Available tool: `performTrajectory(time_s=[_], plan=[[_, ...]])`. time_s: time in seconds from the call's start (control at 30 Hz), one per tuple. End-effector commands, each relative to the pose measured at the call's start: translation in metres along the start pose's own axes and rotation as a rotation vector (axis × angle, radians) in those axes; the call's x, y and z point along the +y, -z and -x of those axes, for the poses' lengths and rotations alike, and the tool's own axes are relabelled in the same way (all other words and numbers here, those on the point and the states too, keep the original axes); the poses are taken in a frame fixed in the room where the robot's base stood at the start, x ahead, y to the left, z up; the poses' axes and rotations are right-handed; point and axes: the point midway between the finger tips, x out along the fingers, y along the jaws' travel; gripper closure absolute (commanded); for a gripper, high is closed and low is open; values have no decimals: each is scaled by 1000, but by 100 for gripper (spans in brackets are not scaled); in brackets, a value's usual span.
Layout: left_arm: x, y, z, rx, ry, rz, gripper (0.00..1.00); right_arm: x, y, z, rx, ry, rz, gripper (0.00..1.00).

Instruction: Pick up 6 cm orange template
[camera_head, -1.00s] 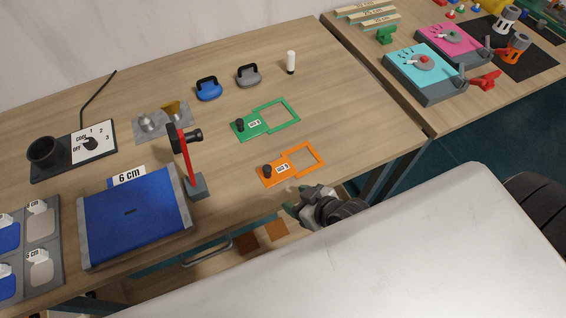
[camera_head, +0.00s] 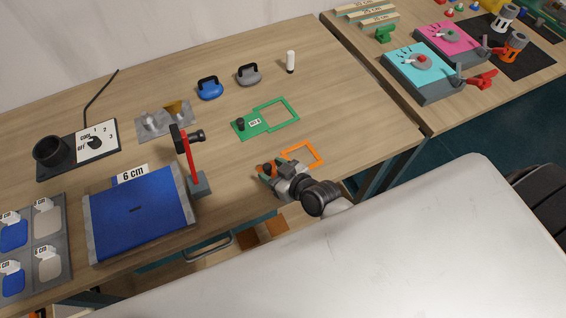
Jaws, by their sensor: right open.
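The orange template (camera_head: 316,160) lies flat on the wooden table near its front edge. Its square frame shows, while its label and part of its plate are hidden behind my right gripper. The template's dark knob (camera_head: 268,168) shows at the gripper's fingers. My right gripper (camera_head: 266,172) is open, with its fingers at the knob. I cannot tell whether they touch it. My left gripper is not in view.
A green template (camera_head: 281,115) lies behind the orange one. A red-handled tool in a grey stand (camera_head: 200,184) and a blue pad (camera_head: 138,216) are to the left. The table to the right of the orange template is clear.

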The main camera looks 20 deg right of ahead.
Motion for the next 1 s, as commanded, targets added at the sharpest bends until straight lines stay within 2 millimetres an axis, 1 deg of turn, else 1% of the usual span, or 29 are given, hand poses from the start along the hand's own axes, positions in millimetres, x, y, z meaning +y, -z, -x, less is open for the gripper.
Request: performTrajectory(time_s=[0.03,0.1,0.2,0.43,0.47,0.8,1.0], plan=[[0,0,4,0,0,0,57,0,3,-7,1,-1,0,46],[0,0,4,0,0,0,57,0,2,-16,1,0,-1,46],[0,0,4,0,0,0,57,0,1,-22,0,0,0,46],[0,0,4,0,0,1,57,0,0,-24,0,0,1,46],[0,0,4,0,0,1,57,0,0,-24,0,0,1,48],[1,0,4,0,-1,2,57,0,0,-24,0,-1,1,100],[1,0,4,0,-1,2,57,0,0,-24,0,-1,1,100]])
